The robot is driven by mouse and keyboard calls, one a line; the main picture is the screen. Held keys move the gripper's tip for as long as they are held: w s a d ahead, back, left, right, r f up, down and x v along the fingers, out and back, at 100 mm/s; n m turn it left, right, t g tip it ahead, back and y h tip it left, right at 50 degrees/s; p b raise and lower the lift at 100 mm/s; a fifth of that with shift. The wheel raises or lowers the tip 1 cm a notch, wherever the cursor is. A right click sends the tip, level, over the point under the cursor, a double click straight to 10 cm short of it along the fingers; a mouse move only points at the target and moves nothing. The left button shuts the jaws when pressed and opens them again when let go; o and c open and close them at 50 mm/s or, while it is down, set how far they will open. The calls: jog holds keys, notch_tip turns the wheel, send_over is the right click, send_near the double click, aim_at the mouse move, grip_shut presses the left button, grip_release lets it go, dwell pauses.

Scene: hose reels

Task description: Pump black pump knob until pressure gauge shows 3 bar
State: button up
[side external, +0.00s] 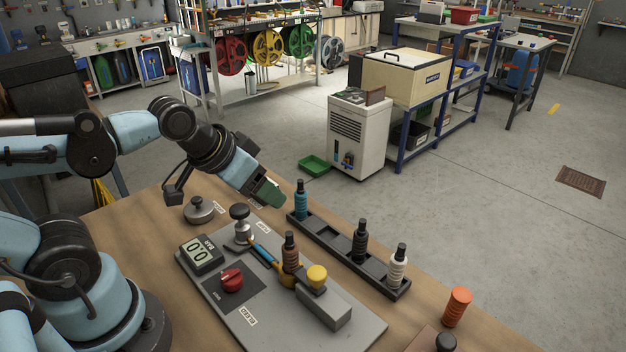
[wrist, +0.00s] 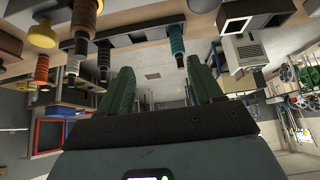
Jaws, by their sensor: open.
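The black pump knob (side external: 239,211) sits on a silver pump post at the back of a grey board (side external: 262,322). The pressure gauge (side external: 201,253) is a small box marked BAR on the board's left, and its display reads 0.0. My gripper (side external: 268,192) is open and empty. It hangs in the air above and to the right of the knob, tilted down to the right, apart from everything. In the wrist view my gripper's green fingers (wrist: 162,68) are spread with nothing between them. That view is upside down, and I cannot clearly make out the knob there.
The board also carries a red knob (side external: 232,279), a yellow knob (side external: 317,276) and a brown bottle-like piece (side external: 291,254). A black rack (side external: 332,246) with teal, black and white bottles stands right of it. A silver lidded disc (side external: 199,211) and an orange cylinder (side external: 456,307) stand on the table.

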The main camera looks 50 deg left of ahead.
jog(key=shift+c, duration=0.4)
grip_shut()
dwell(1.3)
